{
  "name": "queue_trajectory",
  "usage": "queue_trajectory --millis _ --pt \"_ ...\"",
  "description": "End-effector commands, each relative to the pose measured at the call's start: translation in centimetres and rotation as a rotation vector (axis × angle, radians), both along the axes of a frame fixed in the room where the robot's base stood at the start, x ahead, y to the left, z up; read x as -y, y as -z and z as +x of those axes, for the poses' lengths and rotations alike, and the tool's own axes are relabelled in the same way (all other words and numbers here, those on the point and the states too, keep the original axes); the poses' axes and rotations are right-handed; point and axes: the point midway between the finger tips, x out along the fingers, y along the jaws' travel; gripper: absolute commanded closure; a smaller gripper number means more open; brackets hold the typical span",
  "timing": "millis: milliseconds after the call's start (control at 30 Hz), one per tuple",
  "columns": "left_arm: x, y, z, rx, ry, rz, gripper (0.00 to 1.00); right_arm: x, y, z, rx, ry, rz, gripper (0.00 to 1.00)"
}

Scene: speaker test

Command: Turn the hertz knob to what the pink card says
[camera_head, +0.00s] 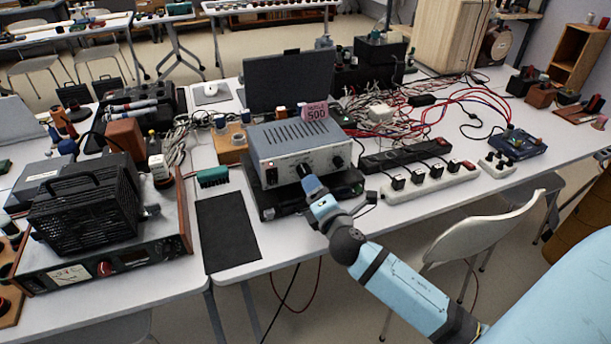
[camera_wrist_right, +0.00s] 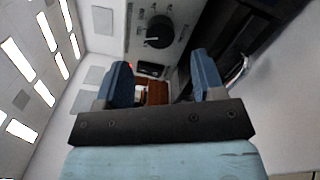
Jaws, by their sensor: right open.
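A grey instrument box (camera_head: 300,147) stands on a black case on the table. A pink card (camera_head: 315,111) reading "500" stands on its top. My right gripper (camera_head: 306,171) is at the box's front panel and hides part of it. In the right wrist view my open gripper (camera_wrist_right: 162,72) has its two blue fingers apart, with nothing held. A large black knob (camera_wrist_right: 159,32) with a scale around it lies beyond the fingertips, apart from them; its setting is too small to read. A smaller dark knob (camera_head: 338,161) shows at the panel's right. My left gripper is not in view.
A power strip with plugs (camera_head: 432,181) and tangled cables (camera_head: 385,118) lie to the right of the box. A black mat (camera_head: 227,232) lies to its left. A black-cased device (camera_head: 90,205) stands farther left. A dark screen (camera_head: 288,82) stands behind the box.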

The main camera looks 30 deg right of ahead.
Motion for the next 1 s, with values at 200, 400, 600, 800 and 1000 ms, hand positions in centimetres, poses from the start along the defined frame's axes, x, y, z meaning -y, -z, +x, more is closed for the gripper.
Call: queue_trajectory --millis 200,400,600,800,1000 --pt "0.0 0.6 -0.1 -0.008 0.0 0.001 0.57 1.0 0.0 4.0 0.001 0.0 0.0 0.37" --pt "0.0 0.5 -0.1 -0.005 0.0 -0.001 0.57 1.4 0.0 5.8 0.0 0.0 0.001 0.37" --pt "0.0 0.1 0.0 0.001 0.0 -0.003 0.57 1.5 0.0 6.1 0.0 0.0 0.002 0.37" --pt "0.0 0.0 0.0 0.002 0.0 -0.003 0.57 1.5 0.0 6.1 0.0 0.0 0.002 0.51" --pt "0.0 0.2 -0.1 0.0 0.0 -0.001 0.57 1.5 0.0 6.1 0.0 0.0 0.002 0.87"
